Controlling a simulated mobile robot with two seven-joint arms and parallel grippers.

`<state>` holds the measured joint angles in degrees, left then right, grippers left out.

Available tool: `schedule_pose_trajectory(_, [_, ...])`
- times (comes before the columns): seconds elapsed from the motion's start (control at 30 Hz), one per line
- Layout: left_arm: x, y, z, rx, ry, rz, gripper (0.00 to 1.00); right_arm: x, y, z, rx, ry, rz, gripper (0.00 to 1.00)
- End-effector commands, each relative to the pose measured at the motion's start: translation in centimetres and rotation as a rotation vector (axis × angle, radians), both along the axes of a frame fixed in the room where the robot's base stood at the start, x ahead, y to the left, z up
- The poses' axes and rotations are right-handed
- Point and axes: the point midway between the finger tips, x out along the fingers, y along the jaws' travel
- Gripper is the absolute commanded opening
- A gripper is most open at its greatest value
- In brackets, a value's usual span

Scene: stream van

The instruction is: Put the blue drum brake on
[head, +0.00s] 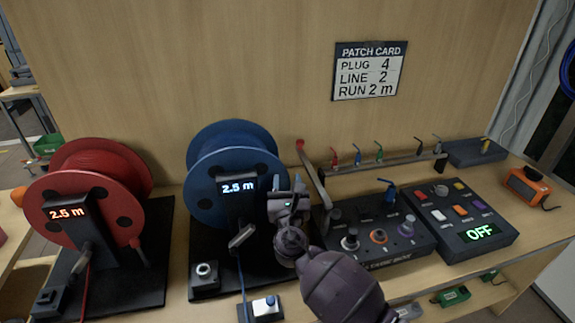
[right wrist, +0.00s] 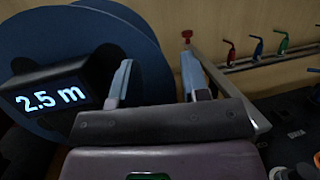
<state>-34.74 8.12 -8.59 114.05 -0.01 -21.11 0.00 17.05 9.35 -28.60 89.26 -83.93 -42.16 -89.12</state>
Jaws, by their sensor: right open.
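The blue drum (head: 232,150) stands upright on a black base, with a display reading 2.5 m (head: 238,187). It fills the left of the right wrist view (right wrist: 150,75). A grey lever with a red knob (head: 300,145) rises just right of the drum; its knob also shows in the right wrist view (right wrist: 187,35). A short grey handle (head: 241,236) sits low in front of the drum. I cannot tell for certain which part is the brake. My right gripper (head: 287,187) is open, its fingers apart and empty, between the drum and the lever. My left gripper is not visible.
A red drum (head: 95,185) stands at left. A black box with knobs (head: 385,248) and a panel reading OFF (head: 470,225) are at right. Several coloured plugs hang on a rail (head: 375,165) behind.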

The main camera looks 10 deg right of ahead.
Motion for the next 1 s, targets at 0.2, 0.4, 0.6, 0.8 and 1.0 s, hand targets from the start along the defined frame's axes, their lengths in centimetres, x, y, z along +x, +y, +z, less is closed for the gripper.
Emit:
schedule_pose_trajectory(0.2, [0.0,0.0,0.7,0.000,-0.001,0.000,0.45,0.0,0.0,3.3,0.002,-0.002,0.000,0.42])
schedule_pose_trajectory(0.4, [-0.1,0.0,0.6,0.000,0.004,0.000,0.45,0.0,0.0,4.3,0.001,-0.001,0.000,0.42])
schedule_pose_trajectory(0.6, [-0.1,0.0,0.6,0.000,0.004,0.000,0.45,0.0,0.0,4.4,0.000,-0.001,0.000,0.42])
schedule_pose_trajectory(0.8, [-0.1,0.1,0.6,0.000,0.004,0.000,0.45,0.0,0.0,4.4,0.021,-0.004,0.005,0.42])
schedule_pose_trajectory(1.0, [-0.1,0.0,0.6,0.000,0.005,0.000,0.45,0.2,0.5,4.1,0.272,-0.017,0.095,0.42])
